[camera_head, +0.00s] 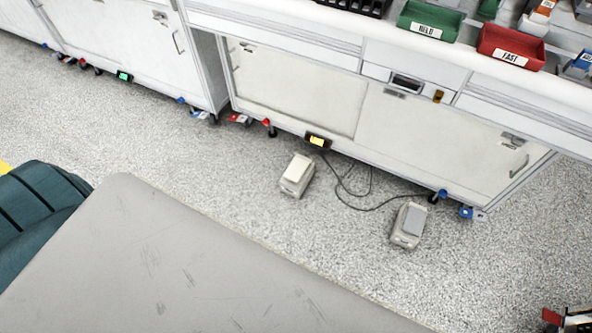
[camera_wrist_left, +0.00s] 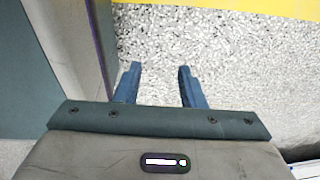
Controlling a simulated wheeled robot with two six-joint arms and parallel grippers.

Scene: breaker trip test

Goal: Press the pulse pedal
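Two foot pedals rest on the speckled floor before the bench. The left pedal (camera_head: 297,175) is cream with a pale top. The right pedal (camera_head: 408,225) has a greyer top plate. Dark cables run from the pedal area towards the bench's lower edge. I cannot read a label on either, so I cannot tell which is the pulse pedal. My left gripper (camera_wrist_left: 157,80) shows in the left wrist view, its two blue fingers apart, with nothing between them and bare floor beyond. Its fingers do not show in the head view.
A white bench on castors (camera_head: 268,128) stands behind the pedals, with a small yellow-lit box (camera_head: 318,141) at its lower edge. Green (camera_head: 430,19) and red (camera_head: 511,47) bins sit on top. A yellow floor strip (camera_wrist_left: 250,8) shows in the wrist view.

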